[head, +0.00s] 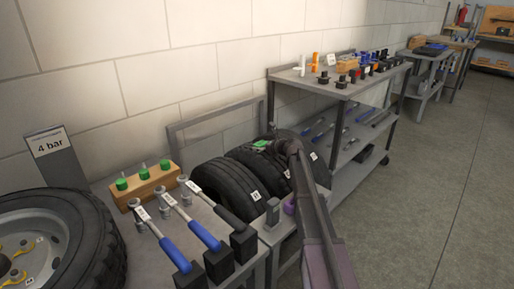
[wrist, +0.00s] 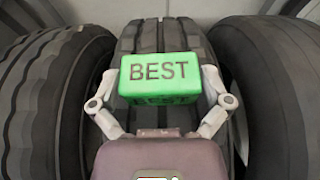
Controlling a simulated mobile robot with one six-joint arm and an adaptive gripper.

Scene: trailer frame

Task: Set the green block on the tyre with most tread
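The green block (wrist: 160,66), lettered BEST, sits between the two fingers of my gripper (wrist: 160,82), with a finger against each side. It is over the tread of the middle tyre (wrist: 150,38); I cannot tell whether it touches. In the head view the green block (head: 261,144) shows at the top of the middle tyre, beside my arm. The left tyre (wrist: 40,90) and right tyre (wrist: 278,75) flank it. In the head view the left tyre (head: 225,188) is clear, while my arm partly hides the others. Grooves show on the treads; exact depths are hard to compare.
A bench (head: 112,190) at left holds blue-handled tools (head: 172,248) and a wooden block with green-topped pieces (head: 146,188). A wheel (head: 95,235) and a "4 bar" sign (head: 50,141) stand far left. A tool trolley (head: 343,92) stands behind right. The floor at right is clear.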

